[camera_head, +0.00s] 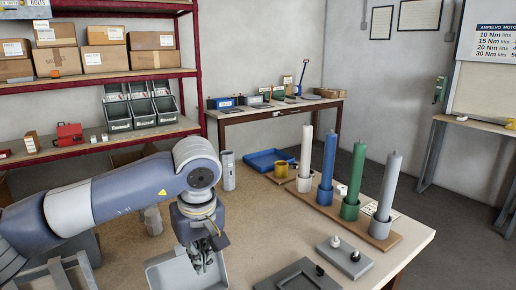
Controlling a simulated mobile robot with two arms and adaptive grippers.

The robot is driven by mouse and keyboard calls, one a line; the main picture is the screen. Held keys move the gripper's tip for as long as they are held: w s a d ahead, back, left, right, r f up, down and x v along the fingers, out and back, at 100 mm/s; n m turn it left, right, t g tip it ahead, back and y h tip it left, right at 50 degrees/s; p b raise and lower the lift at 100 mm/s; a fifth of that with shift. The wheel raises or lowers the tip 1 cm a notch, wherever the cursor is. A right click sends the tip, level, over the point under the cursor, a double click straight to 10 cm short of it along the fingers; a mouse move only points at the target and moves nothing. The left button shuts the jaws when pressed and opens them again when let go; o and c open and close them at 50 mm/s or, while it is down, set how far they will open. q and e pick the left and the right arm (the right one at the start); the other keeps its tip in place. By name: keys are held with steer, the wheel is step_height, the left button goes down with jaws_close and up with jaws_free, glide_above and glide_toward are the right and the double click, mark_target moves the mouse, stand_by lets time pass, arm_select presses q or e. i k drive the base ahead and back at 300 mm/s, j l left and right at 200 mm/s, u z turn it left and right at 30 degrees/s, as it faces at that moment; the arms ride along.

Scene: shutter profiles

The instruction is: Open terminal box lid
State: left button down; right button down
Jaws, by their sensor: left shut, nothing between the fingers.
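My left arm comes in from the left, and its gripper (203,263) points down over the workbench (255,225), shut with nothing between its fingers. Just below and behind the fingers is a light grey open tray-like box (165,272), partly hidden by the gripper and cut off by the bottom edge. I cannot tell whether this is the terminal box, and no lid is clearly visible. I cannot tell whether the fingers touch it. My right gripper does not show.
A wooden board (385,240) with several upright coloured cylinders stands right of the gripper.

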mark_target(173, 270)
steer(key=k+l, duration=0.85)
